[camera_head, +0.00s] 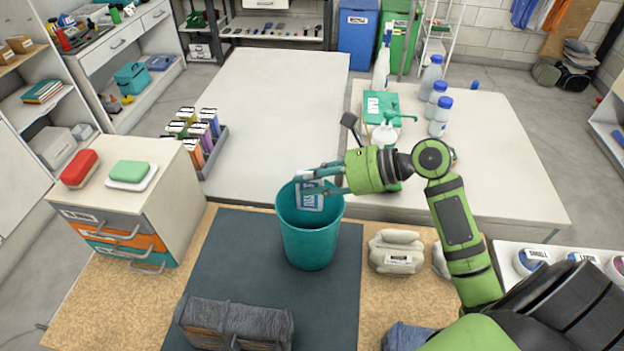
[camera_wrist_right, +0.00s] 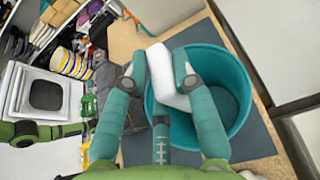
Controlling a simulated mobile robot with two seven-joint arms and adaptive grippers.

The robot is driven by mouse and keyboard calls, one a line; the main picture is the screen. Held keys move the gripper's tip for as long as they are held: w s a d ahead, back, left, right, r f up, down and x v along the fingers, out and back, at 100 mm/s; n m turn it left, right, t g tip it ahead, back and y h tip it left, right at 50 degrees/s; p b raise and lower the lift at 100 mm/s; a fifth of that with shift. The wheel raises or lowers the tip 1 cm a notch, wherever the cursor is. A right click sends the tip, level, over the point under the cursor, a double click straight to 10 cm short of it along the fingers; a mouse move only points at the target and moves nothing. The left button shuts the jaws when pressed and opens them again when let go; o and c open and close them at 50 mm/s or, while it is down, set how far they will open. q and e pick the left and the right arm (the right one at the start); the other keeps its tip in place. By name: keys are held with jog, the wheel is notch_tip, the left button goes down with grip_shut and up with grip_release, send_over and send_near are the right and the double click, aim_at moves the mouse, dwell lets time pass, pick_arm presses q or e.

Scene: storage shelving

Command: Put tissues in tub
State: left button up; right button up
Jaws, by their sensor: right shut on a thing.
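A teal tub (camera_head: 312,250) stands upright on the dark mat, and it also shows in the right wrist view (camera_wrist_right: 238,75). My right gripper (camera_head: 322,181) is above the tub's opening. It is shut on a white tissue pack with a blue label (camera_head: 311,199). The tub's inside shows no other item in that view. My left gripper is not in view.
A pale labelled bundle (camera_head: 397,251) lies right of the tub. A grey covered box (camera_head: 235,323) lies at the mat's front. A drawer cabinet (camera_head: 140,205) stands left. Bottles (camera_head: 438,103) stand on the right white table (camera_head: 505,165). The back white table (camera_head: 275,95) is mostly clear.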

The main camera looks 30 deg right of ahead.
jog(key=o, duration=1)
jog(key=shift+c, duration=0.2)
jog(key=shift+r, duration=0.1)
notch_tip(320, 180, up, 7)
jog(key=p, duration=1)
jog(key=shift+p, duration=0.4)
